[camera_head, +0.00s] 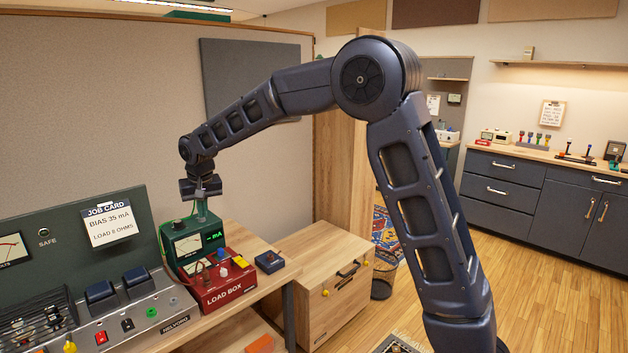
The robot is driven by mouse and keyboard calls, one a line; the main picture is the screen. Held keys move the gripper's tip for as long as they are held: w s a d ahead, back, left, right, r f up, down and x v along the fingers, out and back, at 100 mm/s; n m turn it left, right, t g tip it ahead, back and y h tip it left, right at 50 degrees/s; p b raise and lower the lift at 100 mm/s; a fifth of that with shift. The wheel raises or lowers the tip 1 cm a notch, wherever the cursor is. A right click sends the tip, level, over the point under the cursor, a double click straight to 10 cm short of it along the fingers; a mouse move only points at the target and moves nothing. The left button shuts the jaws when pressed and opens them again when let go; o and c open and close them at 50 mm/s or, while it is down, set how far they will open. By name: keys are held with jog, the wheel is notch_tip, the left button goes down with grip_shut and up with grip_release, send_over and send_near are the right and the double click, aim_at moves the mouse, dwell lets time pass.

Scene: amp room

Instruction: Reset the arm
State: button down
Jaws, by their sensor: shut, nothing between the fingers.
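My arm reaches up from the lower right, bends at a high elbow and slopes down to the left. My gripper (202,208) hangs at its end, pointing down, in front of the green meter box (186,236) on the bench. The fingers are small here; they look shut, with nothing seen between them. Whether they touch the meter's top, I cannot tell. The red load box (228,291) sits just below the meter, with several coloured knobs on top. A small dark blue box (269,262) lies to its right on the bench.
A grey control panel (115,320) with switches and a job card (109,223) stands at the left. A wooden cabinet (325,278) stands right of the bench. A partition wall (90,110) is behind the arm. Open floor (560,290) lies at the right, before dark drawers (505,190).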

jog(key=w+d+r+m, duration=0.1)
jog(key=d+r, duration=0.2)
jog(key=d, duration=0.9)
jog(key=w+d+r+m+t, duration=0.1)
jog(key=d+r, duration=0.3)
jog(key=d, duration=0.8)
jog(key=d+r+m, duration=0.1)
jog(key=d+r, duration=0.2)
jog(key=d, duration=0.9)
jog(key=s+d+m, duration=0.1)
jog(key=s+d, duration=0.3)
jog(key=d, duration=0.3)
jog(key=s+d+m, duration=0.1)
jog(key=s+d, duration=0.2)
jog(key=d, duration=0.5)
jog(key=s+d+f+m+t+h, duration=0.1)
jog(key=s+d+f, duration=0.4)
jog(key=s+d, duration=0.5)
jog(key=s, duration=0.3)
jog(key=shift+d+h, duration=0.35)
jog(key=shift+h, duration=0.05)
